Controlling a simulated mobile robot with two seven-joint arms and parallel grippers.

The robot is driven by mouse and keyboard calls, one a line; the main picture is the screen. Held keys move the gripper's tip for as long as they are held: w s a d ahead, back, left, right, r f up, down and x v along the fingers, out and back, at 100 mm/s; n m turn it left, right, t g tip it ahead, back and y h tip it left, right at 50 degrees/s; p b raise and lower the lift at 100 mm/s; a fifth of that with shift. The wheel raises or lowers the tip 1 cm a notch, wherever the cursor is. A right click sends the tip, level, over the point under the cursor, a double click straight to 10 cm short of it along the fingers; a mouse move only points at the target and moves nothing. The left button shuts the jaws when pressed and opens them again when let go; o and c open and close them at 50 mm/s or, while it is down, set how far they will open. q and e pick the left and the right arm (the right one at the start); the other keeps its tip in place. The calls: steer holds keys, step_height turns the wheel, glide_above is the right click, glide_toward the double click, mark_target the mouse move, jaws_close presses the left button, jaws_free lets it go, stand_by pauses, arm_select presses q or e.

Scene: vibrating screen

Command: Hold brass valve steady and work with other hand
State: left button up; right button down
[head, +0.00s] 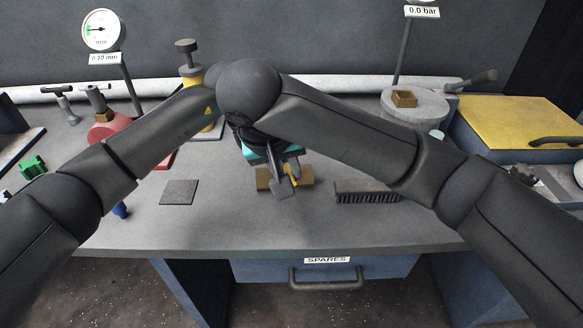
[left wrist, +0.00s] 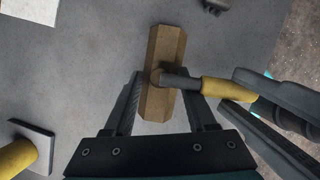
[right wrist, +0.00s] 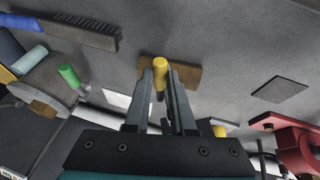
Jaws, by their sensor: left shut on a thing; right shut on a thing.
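The brass valve (head: 305,177) lies on the grey bench near the middle front, partly covered by my grippers in the head view. In the left wrist view the valve body (left wrist: 165,42) sits between the fingers of my left gripper (left wrist: 163,90), which is shut on it. A dark lever with a yellow sleeve (left wrist: 216,87) extends from its centre. My right gripper (head: 281,184) is shut on this handle; in the right wrist view the yellow sleeve (right wrist: 160,72) is between its fingertips, with the valve body (right wrist: 187,77) just behind. My left gripper is mostly hidden in the head view.
A brush (head: 367,192) lies right of the valve, and a dark square pad (head: 179,192) lies left. A red vice (right wrist: 298,140) and a yellow post (head: 190,76) stand behind left. A round grey stand (head: 425,107) and a yellow-topped box (head: 520,118) are at right.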

steer(key=shift+s+a+f, duration=0.1)
steer(key=shift+s+a, duration=0.15)
steer(key=shift+a, duration=0.6)
steer(key=c, duration=0.8)
jaws_free()
steer(key=shift+w, duration=0.15)
steer(key=shift+o, duration=0.2)
steer(key=v, duration=1.2)
steer(key=shift+d, duration=0.35)
steer(key=shift+w, duration=0.1)
steer(key=shift+c, duration=0.2)
